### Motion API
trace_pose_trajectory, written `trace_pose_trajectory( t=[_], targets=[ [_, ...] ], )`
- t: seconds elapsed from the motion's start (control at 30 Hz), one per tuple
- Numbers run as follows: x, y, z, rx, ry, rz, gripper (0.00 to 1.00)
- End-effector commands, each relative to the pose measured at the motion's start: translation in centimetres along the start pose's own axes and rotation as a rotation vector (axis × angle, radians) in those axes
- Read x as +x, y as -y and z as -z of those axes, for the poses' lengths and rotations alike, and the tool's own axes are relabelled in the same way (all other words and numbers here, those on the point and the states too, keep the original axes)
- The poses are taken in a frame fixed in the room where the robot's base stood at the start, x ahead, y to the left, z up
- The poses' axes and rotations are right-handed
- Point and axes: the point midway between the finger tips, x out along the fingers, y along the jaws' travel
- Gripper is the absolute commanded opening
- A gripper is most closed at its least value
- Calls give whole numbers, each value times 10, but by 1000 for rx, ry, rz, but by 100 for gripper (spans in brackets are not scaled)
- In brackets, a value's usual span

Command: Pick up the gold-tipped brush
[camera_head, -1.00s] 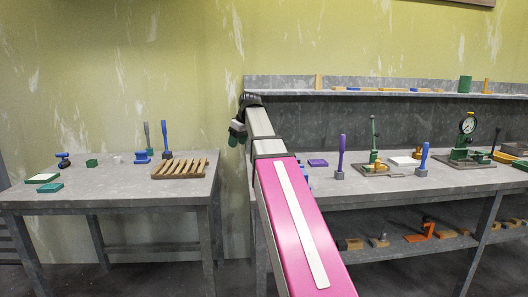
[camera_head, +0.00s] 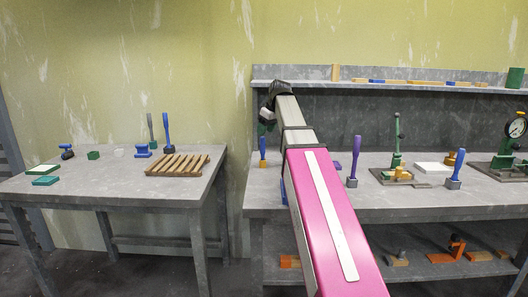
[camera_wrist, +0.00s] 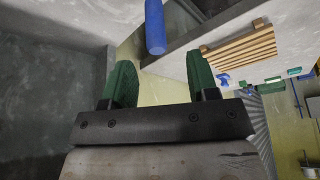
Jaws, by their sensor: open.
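A brush with a blue handle (camera_head: 262,145) and a gold-orange lower end (camera_head: 262,164) stands upright near the left end of the right bench. My gripper (camera_head: 264,127) is at the end of my raised arm, close to the top of this brush in the head view. In the wrist view my gripper (camera_wrist: 160,62) has two green fingers spread apart with nothing between them. A blue handle (camera_wrist: 155,25) shows just beyond the fingertips, entering from the top edge. Its lower end is out of that view, so I cannot see its tip there.
A purple-handled brush (camera_head: 354,158) and a blue-handled brush (camera_head: 456,168), both with grey ends, stand on the right bench (camera_head: 410,203). A green-posted press (camera_head: 396,145) stands between them. The left table (camera_head: 110,183) holds a slatted wooden rack (camera_head: 178,164). A gap separates the tables.

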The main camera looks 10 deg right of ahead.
Motion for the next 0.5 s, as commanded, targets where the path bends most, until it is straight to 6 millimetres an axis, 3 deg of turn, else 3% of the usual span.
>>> trace_pose_trajectory(
  t=[0.1,0.33,0.5],
  targets=[
    [16,0,0,0,1,1,54],
    [30,-2,0,1,0,0,54],
    [50,-4,0,0,1,1,54]
  ],
)
